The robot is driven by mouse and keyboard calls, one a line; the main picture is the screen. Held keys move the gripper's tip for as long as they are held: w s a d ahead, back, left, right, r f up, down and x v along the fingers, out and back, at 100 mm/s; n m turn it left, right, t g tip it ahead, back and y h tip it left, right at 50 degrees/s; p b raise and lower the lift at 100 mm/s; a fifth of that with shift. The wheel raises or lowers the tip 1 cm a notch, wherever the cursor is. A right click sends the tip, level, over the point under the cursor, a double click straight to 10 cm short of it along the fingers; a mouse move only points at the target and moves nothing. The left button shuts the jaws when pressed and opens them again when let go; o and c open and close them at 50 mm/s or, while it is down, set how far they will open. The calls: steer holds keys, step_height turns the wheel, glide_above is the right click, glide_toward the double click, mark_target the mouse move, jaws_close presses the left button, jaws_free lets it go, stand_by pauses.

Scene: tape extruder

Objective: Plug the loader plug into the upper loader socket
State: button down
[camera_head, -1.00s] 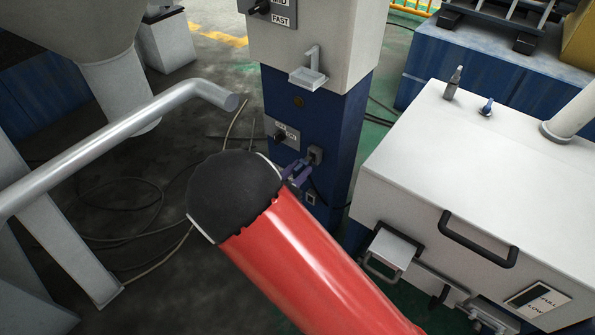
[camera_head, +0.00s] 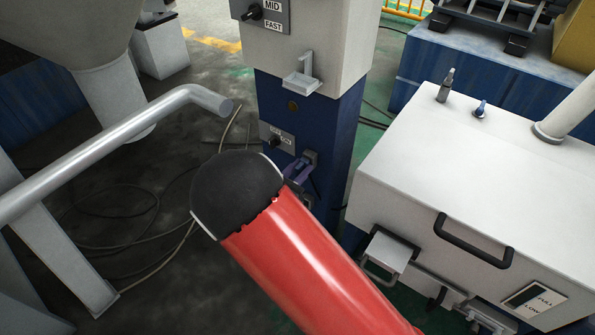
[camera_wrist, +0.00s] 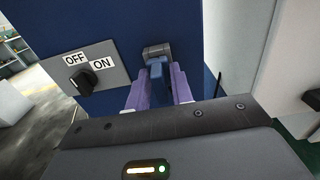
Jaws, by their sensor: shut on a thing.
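My gripper (camera_head: 300,168) has purple fingers and is at the front of the blue column, just past the rounded black end of my red arm. In the wrist view my gripper (camera_wrist: 158,88) is shut on a blue loader plug (camera_wrist: 157,69) between its fingers. The plug points at a dark grey block, apparently the upper loader socket (camera_wrist: 157,50), on the blue face; it also shows in the head view (camera_head: 311,156). Plug and block look in line and very close or touching. I cannot tell how deep the plug sits. The area below is mostly hidden by my arm.
An OFF/ON switch panel (camera_wrist: 85,77) is left of the fingers. A grey control box (camera_head: 310,50) with a small ledge is above. A white cabinet (camera_head: 480,165) stands right, and a bent metal pipe (camera_head: 130,138) left. Loose cables lie on the floor.

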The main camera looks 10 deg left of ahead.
steer(key=shift+w, duration=0.15)
steer(key=c, duration=1.1)
jaws_free()
steer(key=shift+c, duration=0.2)
steer(key=shift+p+v, duration=0.5)
steer(key=shift+v, duration=2.5)
